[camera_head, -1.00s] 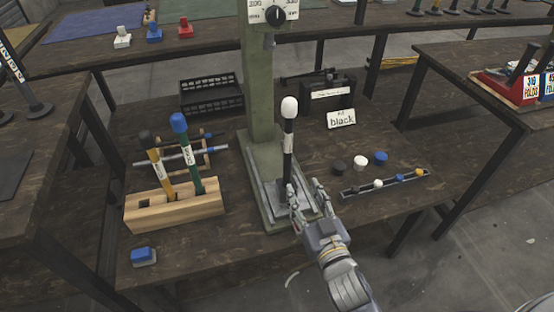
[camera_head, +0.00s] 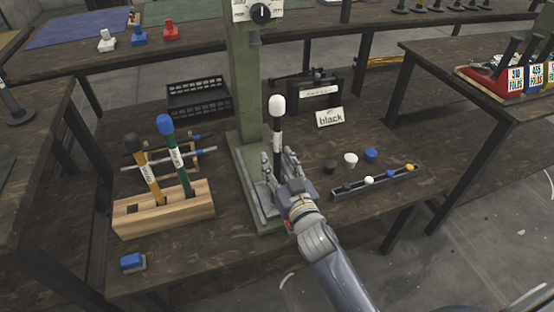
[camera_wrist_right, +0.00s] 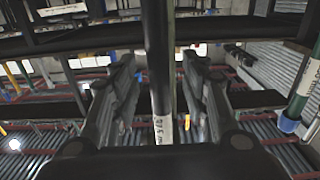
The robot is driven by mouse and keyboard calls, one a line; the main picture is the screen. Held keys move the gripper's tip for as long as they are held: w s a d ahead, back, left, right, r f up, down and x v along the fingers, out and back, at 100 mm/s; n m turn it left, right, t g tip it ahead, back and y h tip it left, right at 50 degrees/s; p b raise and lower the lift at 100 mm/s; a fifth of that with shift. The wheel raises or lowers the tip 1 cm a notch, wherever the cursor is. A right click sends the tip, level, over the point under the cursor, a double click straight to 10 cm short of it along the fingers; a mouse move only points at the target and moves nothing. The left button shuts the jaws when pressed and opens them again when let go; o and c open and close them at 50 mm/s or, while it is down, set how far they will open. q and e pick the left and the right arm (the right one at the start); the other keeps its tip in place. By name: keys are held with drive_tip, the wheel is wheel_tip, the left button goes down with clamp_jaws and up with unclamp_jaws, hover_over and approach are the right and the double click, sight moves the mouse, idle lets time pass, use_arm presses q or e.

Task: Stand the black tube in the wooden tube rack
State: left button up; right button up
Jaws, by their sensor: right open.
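The black tube (camera_head: 277,130) with a white cap and a pale label stands upright on the base plate of the green press (camera_head: 246,160). My right gripper (camera_head: 278,162) is open, with one finger on each side of the tube's lower part. In the right wrist view the tube (camera_wrist_right: 159,70) runs between the two spread fingers (camera_wrist_right: 158,62), with gaps showing on both sides. The wooden tube rack (camera_head: 170,217) stands left of the press and holds a yellow tube (camera_head: 150,178) and a green tube (camera_head: 180,168), both leaning. My left gripper is not in view.
A blue button block (camera_head: 132,262) lies in front of the rack. A metal stand with bars (camera_head: 172,160) is behind it. A black crate (camera_head: 198,97) is at the back. Loose caps (camera_head: 350,160), a strip of small pieces (camera_head: 375,182) and a "black" sign (camera_head: 330,118) are to the right.

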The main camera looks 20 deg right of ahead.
drive_tip(key=shift+w, duration=0.5)
clamp_jaws()
drive_tip(key=shift+r, duration=0.15)
